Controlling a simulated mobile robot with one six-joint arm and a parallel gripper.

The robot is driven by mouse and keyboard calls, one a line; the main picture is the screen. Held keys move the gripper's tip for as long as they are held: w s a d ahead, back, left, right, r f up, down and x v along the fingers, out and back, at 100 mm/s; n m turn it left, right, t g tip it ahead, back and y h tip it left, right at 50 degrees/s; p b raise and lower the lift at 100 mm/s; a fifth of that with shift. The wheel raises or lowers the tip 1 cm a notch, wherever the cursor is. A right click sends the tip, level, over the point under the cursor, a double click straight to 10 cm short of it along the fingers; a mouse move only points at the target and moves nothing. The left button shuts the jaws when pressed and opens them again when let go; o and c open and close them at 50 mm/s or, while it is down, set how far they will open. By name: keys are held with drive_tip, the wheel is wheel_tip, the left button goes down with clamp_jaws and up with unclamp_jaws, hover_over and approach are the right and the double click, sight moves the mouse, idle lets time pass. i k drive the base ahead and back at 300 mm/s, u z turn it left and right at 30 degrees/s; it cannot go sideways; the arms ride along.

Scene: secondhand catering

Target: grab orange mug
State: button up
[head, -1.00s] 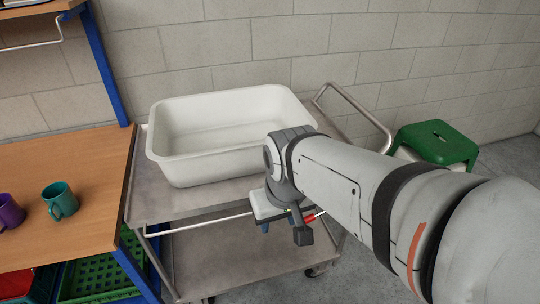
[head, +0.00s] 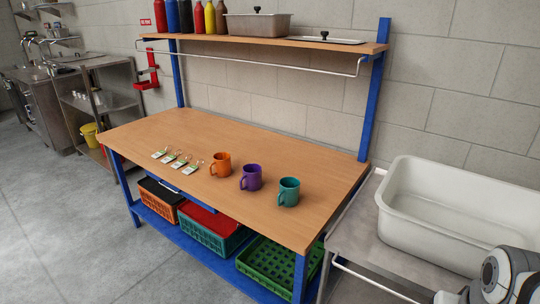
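The orange mug (head: 222,165) stands upright on the wooden workbench (head: 150,129), with its handle to the left. It is the leftmost of three mugs in a row, beside the purple mug (head: 251,178) and the teal mug (head: 289,191). Part of my arm shows at the lower right corner, in front of the cart and well away from the mugs. My gripper's fingers are outside the head view, so their state is hidden.
Several small tags (head: 176,159) lie left of the orange mug. A white tub (head: 450,240) sits on a metal cart (head: 352,235) at right. A shelf (head: 300,43) with bottles and a metal pan hangs above the bench. Crates (head: 207,235) sit below. The bench's left part is clear.

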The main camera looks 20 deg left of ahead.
sight(222, 161)
drive_tip(key=u, duration=1.6)
drive_tip(key=k, duration=0.35)
drive_tip(key=u, duration=0.9)
drive_tip(key=k, duration=1)
drive_tip(key=u, duration=0.75)
drive_tip(key=i, duration=0.85)
drive_tip(key=z, duration=0.35)
drive_tip(key=i, duration=1.6)
drive_tip(key=z, duration=1)
drive_tip(key=i, duration=1.35)
drive_tip(key=z, duration=1.25)
drive_tip(key=i, duration=0.7)
drive_tip(key=z, duration=0.45)
